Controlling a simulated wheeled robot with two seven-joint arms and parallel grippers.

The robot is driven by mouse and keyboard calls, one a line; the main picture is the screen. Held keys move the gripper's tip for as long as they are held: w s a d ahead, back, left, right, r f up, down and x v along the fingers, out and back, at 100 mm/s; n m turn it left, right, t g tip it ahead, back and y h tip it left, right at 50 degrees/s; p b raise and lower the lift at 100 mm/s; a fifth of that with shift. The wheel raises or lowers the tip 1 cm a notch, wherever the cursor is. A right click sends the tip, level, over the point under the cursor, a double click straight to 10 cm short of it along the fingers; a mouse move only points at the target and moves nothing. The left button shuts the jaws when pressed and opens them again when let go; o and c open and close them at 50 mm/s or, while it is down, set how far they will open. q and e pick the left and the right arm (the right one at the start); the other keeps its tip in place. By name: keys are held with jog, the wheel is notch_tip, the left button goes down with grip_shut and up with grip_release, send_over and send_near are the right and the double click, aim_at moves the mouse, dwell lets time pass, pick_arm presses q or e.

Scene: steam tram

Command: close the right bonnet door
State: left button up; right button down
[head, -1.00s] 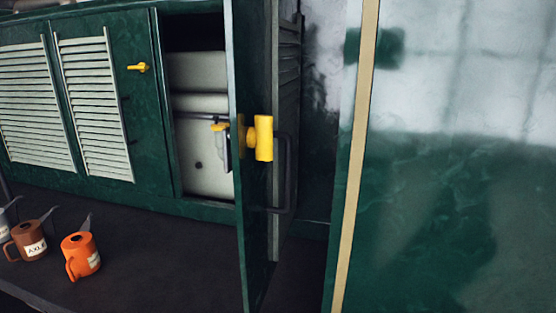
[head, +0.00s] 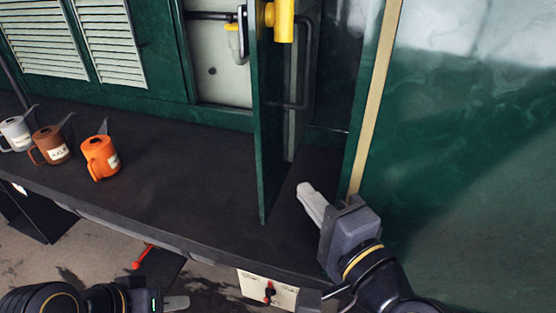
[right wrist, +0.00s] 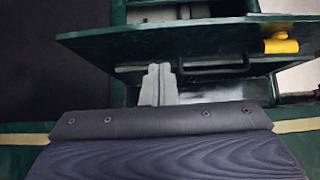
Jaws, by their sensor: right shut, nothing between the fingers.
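The right bonnet door (head: 266,135) is a dark green panel that stands open, sticking out from the engine side over the running board. It carries a yellow latch (head: 279,18) and a black bar handle (head: 305,75). In the right wrist view the door (right wrist: 190,42) spans the top, with its handle (right wrist: 215,67) beyond my fingers. My right gripper (head: 308,195) is shut and empty, right of the door's lower end; its fingers (right wrist: 158,85) also show in the right wrist view. Contact with the door is unclear. My left gripper (head: 177,303) is low at the bottom edge, its jaws unclear.
A grey can (head: 17,133), a brown can (head: 51,146) and an orange can (head: 100,158) stand on the black running board (head: 190,185) at the left. A green wall with a cream stripe (head: 374,100) bounds the right.

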jog(key=x, duration=1)
